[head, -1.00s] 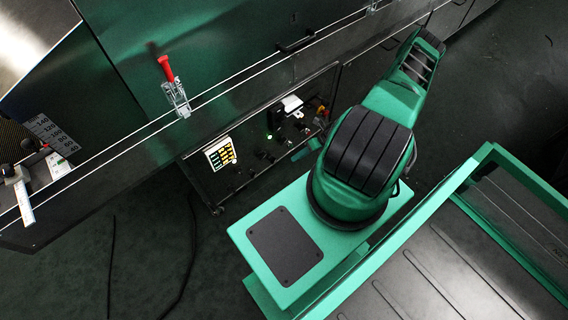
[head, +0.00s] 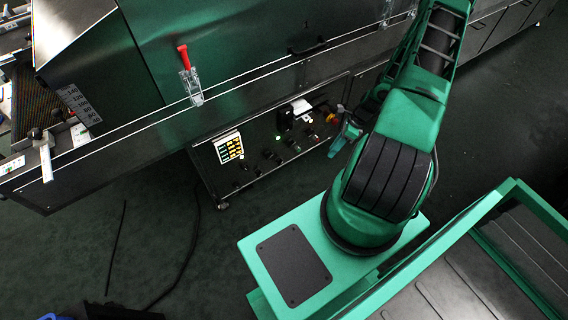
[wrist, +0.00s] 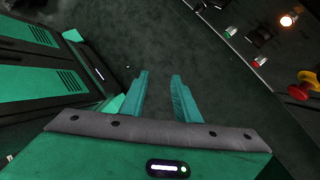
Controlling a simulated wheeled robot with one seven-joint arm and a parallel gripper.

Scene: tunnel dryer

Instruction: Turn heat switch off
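The control panel (head: 252,168) stands low on the dryer's side in the head view, with a row of small dark knobs and switches (head: 292,148) and a lit green lamp (head: 267,153). Which one is the heat switch I cannot read. My gripper (wrist: 160,77) is open and empty, with its two teal fingers apart over dark floor in the wrist view. In the head view, the gripper (head: 340,145) is at the panel's right end, partly hidden by my arm. In the wrist view, the panel (wrist: 265,85) lies to the right of the fingers, not between them.
A red and yellow emergency stop button (wrist: 303,85) sits on the panel at the right edge of the wrist view. A red-handled clamp (head: 188,75) is on the dryer above. Dark cables (head: 190,235) lie on the floor.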

